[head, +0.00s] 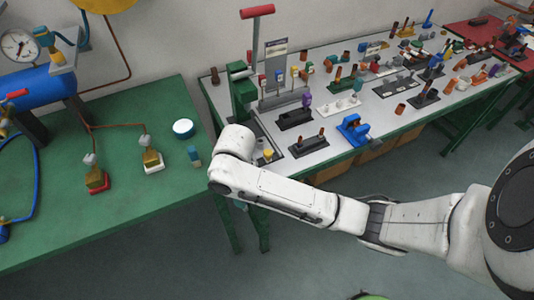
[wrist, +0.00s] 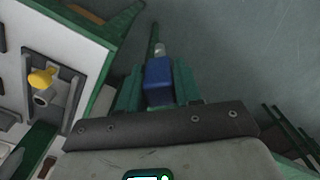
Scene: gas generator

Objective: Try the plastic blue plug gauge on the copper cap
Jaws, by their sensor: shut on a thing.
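In the wrist view my gripper (wrist: 158,86) has its two green fingers closed on a blue block-shaped piece, which I take for the blue plug gauge (wrist: 158,78). A grey rounded tip shows at its far end. The gauge is over the floor, beside the table edge, and touches nothing but the fingers. In the head view my gripper is mostly hidden behind my arm. Copper-coloured round pieces stand on the grey table, one at its front right (head: 400,108); I cannot tell which is the copper cap.
The grey-topped table (head: 335,135) is crowded with racks, plugs and a red-handled press (head: 257,12). A yellow-topped piece (wrist: 40,79) stands near its left corner.

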